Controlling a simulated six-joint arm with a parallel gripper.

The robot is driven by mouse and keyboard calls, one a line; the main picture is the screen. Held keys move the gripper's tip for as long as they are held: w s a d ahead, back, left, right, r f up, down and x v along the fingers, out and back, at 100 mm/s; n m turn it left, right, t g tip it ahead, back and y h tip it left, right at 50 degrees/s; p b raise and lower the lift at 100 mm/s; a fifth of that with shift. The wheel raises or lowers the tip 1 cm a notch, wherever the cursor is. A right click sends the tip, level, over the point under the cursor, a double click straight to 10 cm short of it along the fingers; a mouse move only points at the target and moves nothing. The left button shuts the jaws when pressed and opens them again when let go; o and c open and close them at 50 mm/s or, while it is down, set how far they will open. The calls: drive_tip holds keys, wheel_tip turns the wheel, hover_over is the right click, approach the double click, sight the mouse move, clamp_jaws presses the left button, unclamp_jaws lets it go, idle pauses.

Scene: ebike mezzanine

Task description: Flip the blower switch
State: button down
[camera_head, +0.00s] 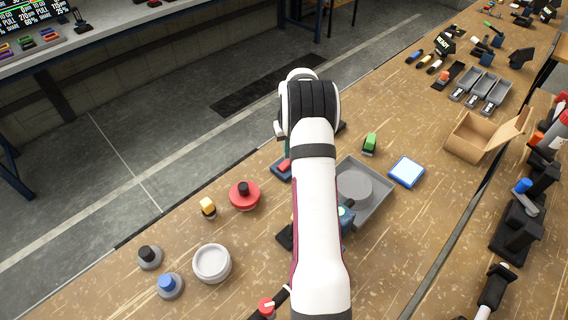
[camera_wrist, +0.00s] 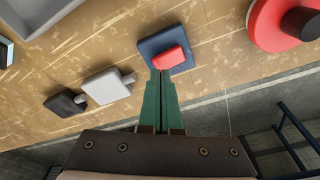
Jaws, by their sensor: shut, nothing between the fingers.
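A red rocker switch on a dark blue square base (camera_wrist: 184,43) sits on the wooden bench, and its red rocker (camera_wrist: 168,58) appears just past my fingertips in the wrist view. In the head view the red rocker (camera_head: 284,165) shows just left of my arm, with part of its base hidden. No label is readable, so I cannot tell for sure that it is the blower switch. My gripper (camera_wrist: 160,76) has its green fingers together and empty, tips at the near edge of the red rocker. I cannot tell whether they touch it.
A red disc with a black knob (camera_head: 244,194) stands left of the switch. A grey tray (camera_head: 377,205) lies to the right, partly behind my arm. A white block (camera_wrist: 107,86) and a black block (camera_wrist: 64,103) show in the wrist view. The bench edge is close behind the switch.

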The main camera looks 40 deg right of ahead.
drive_tip(key=shift+f, duration=0.95)
idle(0.3)
wheel_tip(320, 180, up, 7)
drive_tip(key=shift+f, duration=0.1)
idle(0.5)
drive_tip(key=shift+a+r, duration=0.2)
drive_tip(key=shift+r, duration=0.05)
drive_tip(key=s+a+r, duration=0.2)
drive_tip(key=a+r, duration=0.2)
drive_tip(key=a, duration=0.4)
drive_tip(key=s+a+r+y, duration=0.1)
drive_tip(key=s+a+r, duration=0.25)
drive_tip(key=a, duration=0.55)
drive_tip(key=s+a+r, duration=0.1)
drive_tip(key=a+r, duration=0.4)
drive_tip(key=a, duration=0.3)
drive_tip(key=s+a+g, duration=0.1)
drive_tip(key=s+a, duration=0.6)
drive_tip(key=s, duration=0.3)
drive_tip(key=s+a+f+y, duration=0.1)
drive_tip(key=s+a, duration=0.5)
drive_tip(key=s, duration=0.4)
drive_tip(key=shift+a+f+g+y, duration=0.15)
drive_tip(key=shift+a+g+y, duration=0.15)
drive_tip(key=shift+a+g, duration=0.1)
